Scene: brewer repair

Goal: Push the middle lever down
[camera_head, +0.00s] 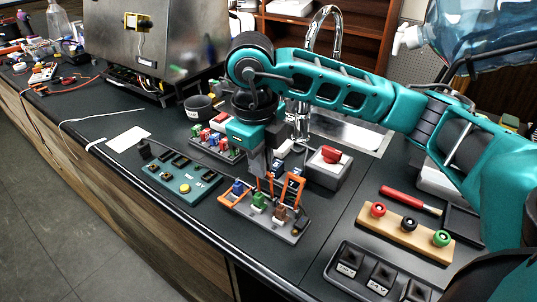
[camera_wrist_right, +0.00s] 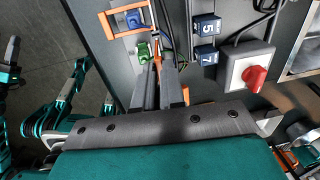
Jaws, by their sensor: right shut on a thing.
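The lever board (camera_head: 238,208) is a grey plate near the counter's front, with orange levers beside blue, green and brown blocks. The left lever (camera_head: 229,199) lies low around the blue block (camera_head: 238,188). The right lever (camera_head: 297,186) stands up. My right gripper (camera_head: 268,171) points down over the middle of the board, shut on the middle lever (camera_head: 271,186), which is mostly hidden by the fingers. In the right wrist view, my right gripper (camera_wrist_right: 158,65) has its fingertips close together beside the green block (camera_wrist_right: 143,49).
A teal button panel (camera_head: 181,182) lies left of the board. A grey box with a red knob (camera_head: 331,154) stands behind it to the right. A wooden strip with round knobs (camera_head: 405,232) and black switches (camera_head: 350,265) lie at the right. Bare counter separates them from the board.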

